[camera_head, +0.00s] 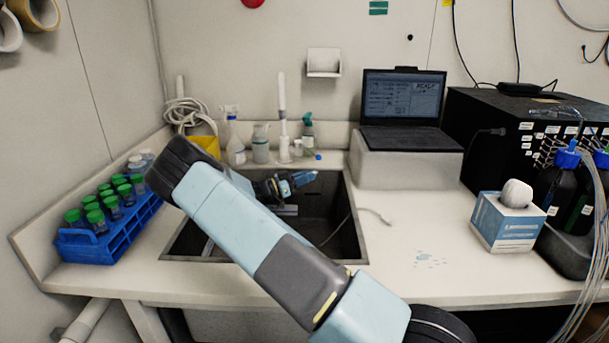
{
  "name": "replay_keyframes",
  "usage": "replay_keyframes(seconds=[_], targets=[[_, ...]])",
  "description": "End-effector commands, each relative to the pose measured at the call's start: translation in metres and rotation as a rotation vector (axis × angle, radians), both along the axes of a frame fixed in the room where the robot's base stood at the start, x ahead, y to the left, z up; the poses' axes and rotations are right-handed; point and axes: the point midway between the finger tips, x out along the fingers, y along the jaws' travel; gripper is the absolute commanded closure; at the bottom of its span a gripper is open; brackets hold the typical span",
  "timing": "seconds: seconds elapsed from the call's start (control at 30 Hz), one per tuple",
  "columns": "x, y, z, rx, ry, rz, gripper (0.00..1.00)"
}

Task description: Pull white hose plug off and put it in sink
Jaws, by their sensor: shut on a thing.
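The dark sink (348,250) is set into the white counter. My arm reaches across it from the front right. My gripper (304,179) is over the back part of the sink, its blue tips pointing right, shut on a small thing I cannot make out. A thin pale hose (372,213) lies over the sink's right rim; one end rests on the counter and the rest runs down into the sink. I cannot pick out the white plug clearly. My arm hides part of the sink's inside.
A blue rack (115,240) of green-capped tubes stands left of the sink. A laptop (402,110) sits on a raised block at back right. A tissue box (508,225) stands at right. Counter right of the sink is mostly clear.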

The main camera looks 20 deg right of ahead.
Motion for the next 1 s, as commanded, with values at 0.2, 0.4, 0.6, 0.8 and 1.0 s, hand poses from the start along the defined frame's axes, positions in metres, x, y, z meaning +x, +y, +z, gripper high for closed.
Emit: replay_keyframes(seconds=[0.2, 0.4, 0.6, 0.8, 1.0], targets=[[-0.005, -0.001, -0.005, 0.178, 0.012, 0.087, 1.0], [-0.008, -0.002, -0.011, 0.335, 0.037, 0.168, 1.0], [-0.012, -0.002, -0.018, 0.496, 0.075, 0.252, 1.0], [-0.017, 0.0, -0.025, 0.658, 0.131, 0.34, 1.0], [-0.024, 0.003, -0.034, 0.828, 0.213, 0.437, 1.0]])
